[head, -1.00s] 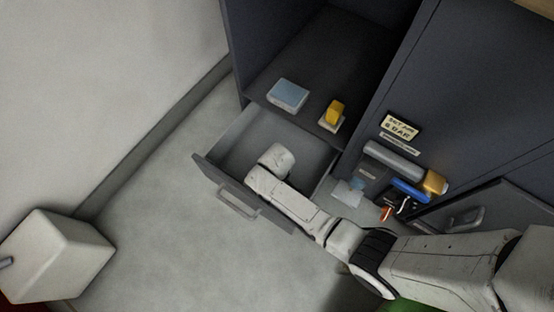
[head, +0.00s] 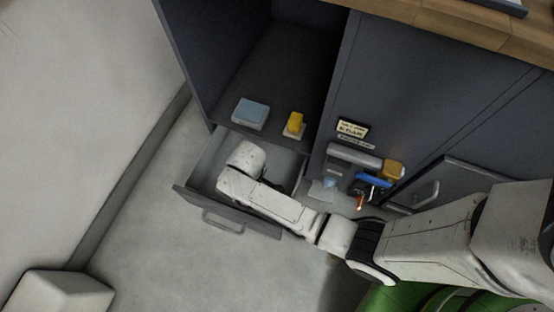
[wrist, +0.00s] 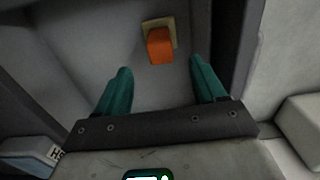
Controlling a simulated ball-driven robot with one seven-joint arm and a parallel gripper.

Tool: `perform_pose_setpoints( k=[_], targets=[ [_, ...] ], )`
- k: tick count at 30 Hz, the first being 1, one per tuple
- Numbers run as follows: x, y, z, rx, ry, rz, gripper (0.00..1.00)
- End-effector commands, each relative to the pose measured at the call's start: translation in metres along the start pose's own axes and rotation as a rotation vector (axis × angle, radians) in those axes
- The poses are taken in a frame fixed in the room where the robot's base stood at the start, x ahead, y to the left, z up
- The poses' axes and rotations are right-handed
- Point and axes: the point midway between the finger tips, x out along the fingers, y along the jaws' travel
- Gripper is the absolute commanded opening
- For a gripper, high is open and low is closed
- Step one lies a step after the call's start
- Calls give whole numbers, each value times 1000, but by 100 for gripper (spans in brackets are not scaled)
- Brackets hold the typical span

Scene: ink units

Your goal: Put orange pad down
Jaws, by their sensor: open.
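The orange pad (wrist: 160,46) shows in the wrist view as an orange block on a flat tan base, on the floor of the open drawer (head: 222,221). My gripper (wrist: 160,66) is open, with its two teal fingers apart and nothing held between them. The pad appears beyond the fingertips, apart from them. In the head view my arm reaches down into the drawer; my fingers and the orange pad are hidden there.
A blue pad (head: 250,113) and a yellow block (head: 295,122) on a pale base rest on the shelf above the drawer. A handle unit with a blue lever (head: 374,181) stands right of the drawer. The floor (head: 150,262) in front is clear.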

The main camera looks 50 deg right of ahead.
Motion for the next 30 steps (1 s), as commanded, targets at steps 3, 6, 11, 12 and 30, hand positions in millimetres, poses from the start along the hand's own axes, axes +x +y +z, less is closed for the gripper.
perform_pose_setpoints(
  k=[3, 6, 11, 12, 30],
  targets=[
    [0, 0, 1, 2, 0, 0, 70],
    [-6, 0, 9, 19, 5, -3, 70],
    [-34, 5, 46, 100, 30, -10, 70],
    [-45, 7, 59, 129, 37, -10, 70],
    [-159, 24, 180, 355, 90, 31, 70]
  ],
)
